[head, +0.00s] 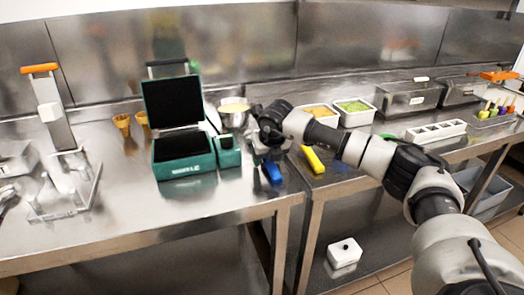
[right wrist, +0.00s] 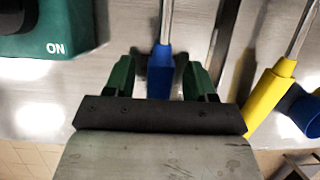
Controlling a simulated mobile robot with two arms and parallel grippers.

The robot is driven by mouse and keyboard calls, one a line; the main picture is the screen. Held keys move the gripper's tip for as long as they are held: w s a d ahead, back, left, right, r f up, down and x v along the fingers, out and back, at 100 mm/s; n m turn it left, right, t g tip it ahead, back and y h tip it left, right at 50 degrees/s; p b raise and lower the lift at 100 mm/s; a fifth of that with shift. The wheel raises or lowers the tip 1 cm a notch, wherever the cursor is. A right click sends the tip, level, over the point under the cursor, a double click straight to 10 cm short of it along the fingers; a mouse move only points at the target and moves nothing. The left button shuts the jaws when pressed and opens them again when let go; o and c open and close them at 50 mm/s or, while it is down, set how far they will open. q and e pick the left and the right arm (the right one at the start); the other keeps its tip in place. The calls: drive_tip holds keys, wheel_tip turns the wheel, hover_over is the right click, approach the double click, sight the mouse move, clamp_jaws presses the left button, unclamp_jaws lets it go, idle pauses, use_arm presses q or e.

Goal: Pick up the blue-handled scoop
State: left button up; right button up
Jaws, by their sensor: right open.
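The blue-handled scoop (right wrist: 160,74) lies on the steel counter, its handle toward the counter's front edge. Its metal shank runs away from the handle in the right wrist view. The blue handle (head: 271,173) also shows in the head view, just below my right gripper (head: 268,155). In the right wrist view my right gripper (right wrist: 160,78) is open, with one green finger on each side of the blue handle. I cannot tell whether the fingers touch it. The scoop's bowl is out of the wrist view and hidden in the head view. My left gripper is not in view.
A yellow-handled utensil (right wrist: 264,100) lies to the right, with another blue handle (right wrist: 302,108) beside it. A green machine (head: 183,155) with an open lid stands to the left. A metal bowl (head: 234,112) stands behind.

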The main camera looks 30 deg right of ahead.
drive_tip(key=c, duration=1)
drive_tip(key=shift+r, duration=0.1)
